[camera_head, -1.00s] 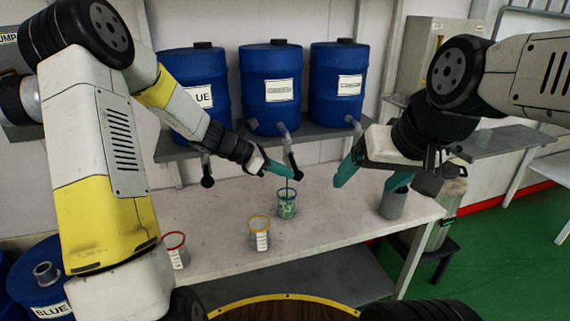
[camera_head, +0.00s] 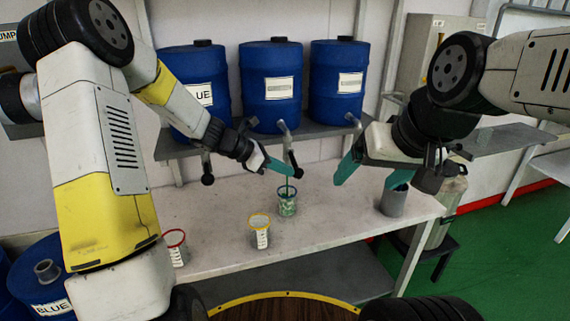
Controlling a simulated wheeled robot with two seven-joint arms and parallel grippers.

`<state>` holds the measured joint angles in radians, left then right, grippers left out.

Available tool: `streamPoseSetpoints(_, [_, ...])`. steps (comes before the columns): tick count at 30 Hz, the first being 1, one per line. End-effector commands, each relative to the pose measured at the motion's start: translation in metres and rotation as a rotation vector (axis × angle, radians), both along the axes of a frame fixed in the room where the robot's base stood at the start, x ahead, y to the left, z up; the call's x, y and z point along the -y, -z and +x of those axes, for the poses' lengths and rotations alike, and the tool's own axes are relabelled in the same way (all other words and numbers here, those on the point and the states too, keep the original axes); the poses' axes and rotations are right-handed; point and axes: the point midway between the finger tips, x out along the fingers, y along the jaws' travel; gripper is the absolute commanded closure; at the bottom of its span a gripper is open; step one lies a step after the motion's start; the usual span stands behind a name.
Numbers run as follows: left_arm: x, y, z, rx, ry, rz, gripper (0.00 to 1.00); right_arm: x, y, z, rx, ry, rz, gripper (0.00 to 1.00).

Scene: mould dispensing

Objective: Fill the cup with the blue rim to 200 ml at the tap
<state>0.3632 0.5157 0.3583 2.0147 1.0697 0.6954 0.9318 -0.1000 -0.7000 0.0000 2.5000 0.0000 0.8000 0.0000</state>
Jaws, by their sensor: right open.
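The cup with the blue rim (camera_head: 287,201) stands upright on the white table under the middle tap (camera_head: 290,150). A thin green stream runs down into it, and green liquid shows through its clear wall. I cannot read its level against the marks. My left gripper (camera_head: 282,169) is at the middle tap, its teal fingers beside the tap's dark lever. Whether the fingers are shut on the lever is unclear. My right gripper (camera_head: 369,178) is open and empty, above the table to the right of the cup, with its two teal fingers wide apart.
A yellow-rimmed cup (camera_head: 260,232) and a red-rimmed cup (camera_head: 175,247) stand to the left. A grey container (camera_head: 394,201) stands at the table's right end. Three blue barrels, including the middle one (camera_head: 270,88), stand on the shelf. The front right table (camera_head: 335,224) is clear.

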Motion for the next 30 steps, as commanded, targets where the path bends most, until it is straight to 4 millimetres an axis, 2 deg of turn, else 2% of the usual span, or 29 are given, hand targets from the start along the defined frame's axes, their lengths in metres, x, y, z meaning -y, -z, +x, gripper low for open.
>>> streamPoseSetpoints(1, [0.005, -0.001, -0.002, 0.0, 0.01, -0.006, 1.0, 0.0, 0.0, 0.0, 0.0, 0.0, 0.0, 0.16])
streamPoseSetpoints(10, [0.006, -0.009, -0.002, 0.001, 0.01, -0.006, 1.0, 0.0, 0.0, 0.0, 0.0, 0.0, 0.0, 0.16])
streamPoseSetpoints(30, [0.001, -0.025, -0.002, 0.003, 0.008, -0.004, 1.0, 0.0, 0.0, 0.0, 0.0, 0.0, 0.0, 0.16])
